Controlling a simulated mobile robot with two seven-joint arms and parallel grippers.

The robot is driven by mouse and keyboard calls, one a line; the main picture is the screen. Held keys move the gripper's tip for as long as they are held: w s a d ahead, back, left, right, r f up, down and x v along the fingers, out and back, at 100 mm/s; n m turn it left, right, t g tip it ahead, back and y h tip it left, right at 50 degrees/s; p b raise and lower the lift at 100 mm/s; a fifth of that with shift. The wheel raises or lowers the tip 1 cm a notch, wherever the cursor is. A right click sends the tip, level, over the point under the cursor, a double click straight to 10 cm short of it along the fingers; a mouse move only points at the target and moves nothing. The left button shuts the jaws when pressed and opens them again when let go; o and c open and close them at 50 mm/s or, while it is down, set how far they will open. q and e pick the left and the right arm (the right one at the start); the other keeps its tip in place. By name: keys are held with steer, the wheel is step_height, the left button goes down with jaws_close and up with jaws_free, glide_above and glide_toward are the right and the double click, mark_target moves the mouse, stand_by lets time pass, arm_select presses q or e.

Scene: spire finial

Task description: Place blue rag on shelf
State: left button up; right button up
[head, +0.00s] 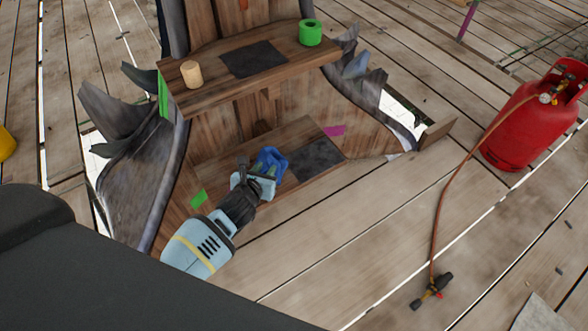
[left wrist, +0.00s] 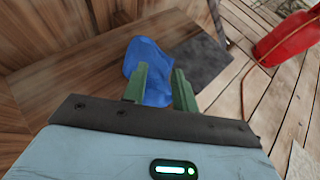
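The blue rag (head: 272,158) is a crumpled cloth at the lower wooden shelf (head: 309,128), left of a dark patch on that shelf. In the left wrist view the rag (left wrist: 146,56) shows beyond and between the green fingers, reaching out past the left one. My left gripper (head: 265,172) is right at the rag, its two fingers (left wrist: 160,88) apart. The gripper hides the rag's near part, so I cannot tell whether the fingers touch it. The upper wooden shelf (head: 213,81) is above and behind. My right gripper is not in view.
The upper shelf holds a wooden cylinder (head: 191,74), a dark patch (head: 253,59) and a green roll (head: 310,33). The lower dark patch (head: 316,159) is bare. A red gas tank (head: 525,120) with a hose and torch (head: 432,292) stands right on the plank floor.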

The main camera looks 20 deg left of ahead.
arm_select(q)
steer(key=o, duration=0.6)
steer(key=p+v, duration=0.2)
steer(key=v, duration=0.5)
steer(key=shift+s+r, duration=0.15)
steer(key=shift+s, duration=0.2)
steer(key=shift+d, duration=0.1)
